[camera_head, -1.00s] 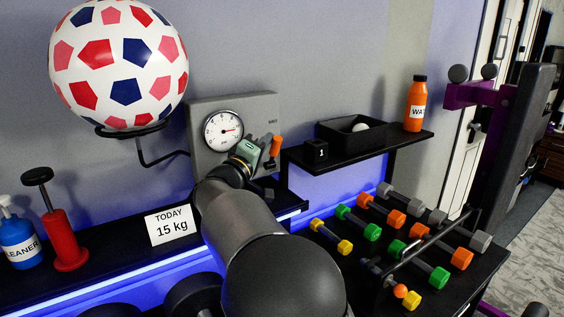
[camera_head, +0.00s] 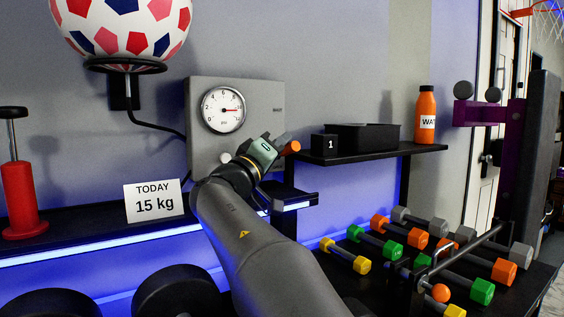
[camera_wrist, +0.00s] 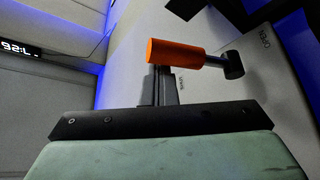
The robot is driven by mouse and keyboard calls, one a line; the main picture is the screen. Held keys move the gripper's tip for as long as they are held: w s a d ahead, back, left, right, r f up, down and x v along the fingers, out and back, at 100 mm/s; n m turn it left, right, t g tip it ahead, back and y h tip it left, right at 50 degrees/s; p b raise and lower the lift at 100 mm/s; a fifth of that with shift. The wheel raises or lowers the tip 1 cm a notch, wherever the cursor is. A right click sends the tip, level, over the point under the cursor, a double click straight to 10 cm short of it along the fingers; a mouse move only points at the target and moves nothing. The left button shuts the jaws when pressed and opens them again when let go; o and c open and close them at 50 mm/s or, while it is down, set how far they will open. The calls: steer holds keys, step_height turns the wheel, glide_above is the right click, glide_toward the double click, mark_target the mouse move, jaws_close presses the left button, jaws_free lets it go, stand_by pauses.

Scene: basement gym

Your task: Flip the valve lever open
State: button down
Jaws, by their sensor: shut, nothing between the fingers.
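The valve lever has an orange grip (camera_head: 290,147) and sits at the lower right of the grey gauge panel, just right of my gripper (camera_head: 264,152) in the head view. In the wrist view, the orange grip (camera_wrist: 175,53) lies nearly level, just beyond my gripper's fingertips (camera_wrist: 163,75). A black pivot (camera_wrist: 233,65) is at its right end, near the word OPEN on the panel. My gripper is shut and empty. Its fingertips are close to the grip; I cannot tell whether they touch. My gripper hides part of the lever's base in the head view.
A round gauge (camera_head: 223,109) is on the panel (camera_head: 267,99) above my wrist. A black shelf (camera_head: 370,155) with a bin (camera_head: 362,137) and an orange bottle (camera_head: 425,114) stands right of it. A "15 kg" sign (camera_head: 154,201) is at left. Dumbbells (camera_head: 380,243) fill the lower right.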

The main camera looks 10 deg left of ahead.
steer(key=shift+s+d+f+b, duration=0.1)
steer(key=shift+f+b, duration=0.35)
steer(key=shift+b, duration=0.25)
steer(key=shift+s+d+f+b, duration=0.1)
steer(key=shift+f+b, duration=0.35)
steer(key=shift+b, duration=0.2)
steer(key=shift+f+b, duration=0.25)
steer(key=shift+b, duration=0.1)
steer(key=s+d+r+p, duration=0.1)
steer(key=s+d+r, duration=0.2)
steer(key=s+r, duration=0.3)
steer(key=s+d+r+p, duration=0.1)
steer(key=s+d+r, duration=0.2)
steer(key=s+r, duration=0.3)
steer(key=shift+s+d+r+p, duration=0.25)
steer(key=shift+s+r+p, duration=0.1)
steer(key=shift+r, duration=0.5)
